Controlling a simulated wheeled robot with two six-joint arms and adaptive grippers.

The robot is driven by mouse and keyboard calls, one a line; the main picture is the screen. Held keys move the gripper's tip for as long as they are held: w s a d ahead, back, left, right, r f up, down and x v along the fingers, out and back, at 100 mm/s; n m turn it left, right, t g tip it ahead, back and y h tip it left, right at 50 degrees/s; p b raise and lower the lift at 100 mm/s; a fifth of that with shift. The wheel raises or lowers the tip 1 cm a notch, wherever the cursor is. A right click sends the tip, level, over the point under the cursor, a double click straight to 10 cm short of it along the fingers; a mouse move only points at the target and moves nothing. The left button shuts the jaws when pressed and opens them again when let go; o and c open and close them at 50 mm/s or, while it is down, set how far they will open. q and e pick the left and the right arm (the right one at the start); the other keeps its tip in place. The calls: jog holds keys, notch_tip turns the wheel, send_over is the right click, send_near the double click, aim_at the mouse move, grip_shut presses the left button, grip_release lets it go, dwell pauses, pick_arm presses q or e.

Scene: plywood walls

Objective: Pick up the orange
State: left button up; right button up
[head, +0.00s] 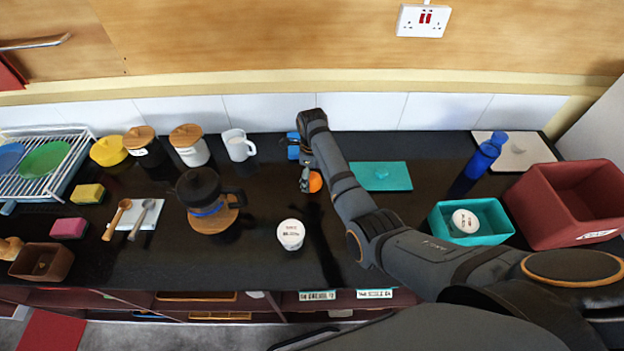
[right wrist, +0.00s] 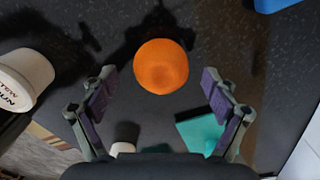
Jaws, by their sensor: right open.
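The orange (head: 315,182) rests on the dark countertop, partly hidden behind my right gripper in the head view. In the right wrist view the orange (right wrist: 161,66) is a round orange ball ahead of the fingertips, centred between them. My right gripper (head: 306,178) is above the counter by the orange. In the right wrist view its two purple-padded fingers (right wrist: 157,92) are spread wide, with nothing between the pads. My left gripper does not show.
A white tub (head: 290,234) stands in front of the orange; it also shows in the wrist view (right wrist: 22,78). A teal board (head: 382,176) lies to the right. A coffee pot (head: 203,190) stands left. A blue bottle (head: 486,155) and teal bin (head: 448,233) are further right.

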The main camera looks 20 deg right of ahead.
notch_tip(320, 180, down, 2)
jog(key=shift+f, duration=0.1)
jog(key=shift+d+f, duration=0.1)
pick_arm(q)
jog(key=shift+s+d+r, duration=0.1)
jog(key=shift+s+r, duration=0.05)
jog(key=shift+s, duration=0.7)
pick_arm(e)
jog(key=c, duration=1.3)
jog(key=shift+c, duration=0.2)
